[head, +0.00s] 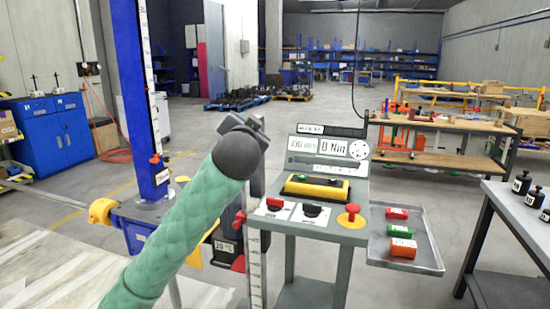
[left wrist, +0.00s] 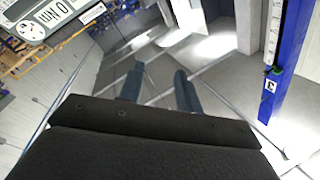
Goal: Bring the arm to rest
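My left arm, in a green padded sleeve, comes up from the bottom left in the head view and ends in a dark grey wrist. My left gripper is raised in front of the console; its fingers are mostly hidden behind the wrist in the head view. In the left wrist view the left gripper (left wrist: 159,72) shows two dark blue fingers standing apart with nothing between them. My right gripper is in neither view.
A grey console (head: 330,165) with a torque display, buttons and knobs stands just beyond the gripper. A blue column (head: 140,90) rises on the left. A side tray (head: 408,258) holds several coloured blocks.

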